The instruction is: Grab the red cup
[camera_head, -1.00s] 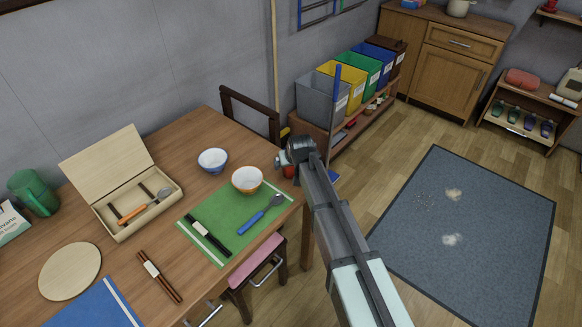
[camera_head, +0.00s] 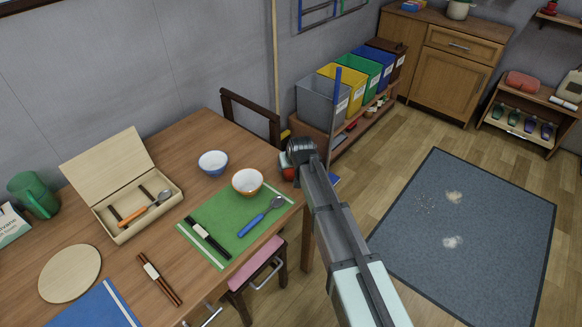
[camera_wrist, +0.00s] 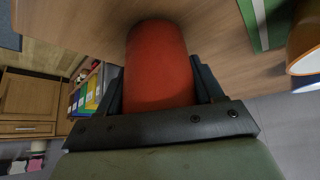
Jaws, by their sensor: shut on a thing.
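The red cup (camera_wrist: 160,66) fills the middle of the wrist view, between the two dark fingers of my gripper (camera_wrist: 158,84). The fingers are shut on its sides. In the head view only a small bit of the red cup (camera_head: 289,174) shows under my gripper (camera_head: 284,165), at the table's right edge by the far corner. The arm hides most of the cup and the fingers there. I cannot tell whether the cup touches the table (camera_head: 150,235).
A white and orange bowl (camera_head: 247,183) stands close left of my gripper, with a blue-white bowl (camera_head: 213,163) beyond it. A green placemat (camera_head: 240,215) holds a blue spoon (camera_head: 262,216) and black chopsticks (camera_head: 208,238). A chair (camera_head: 250,118) stands behind the table.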

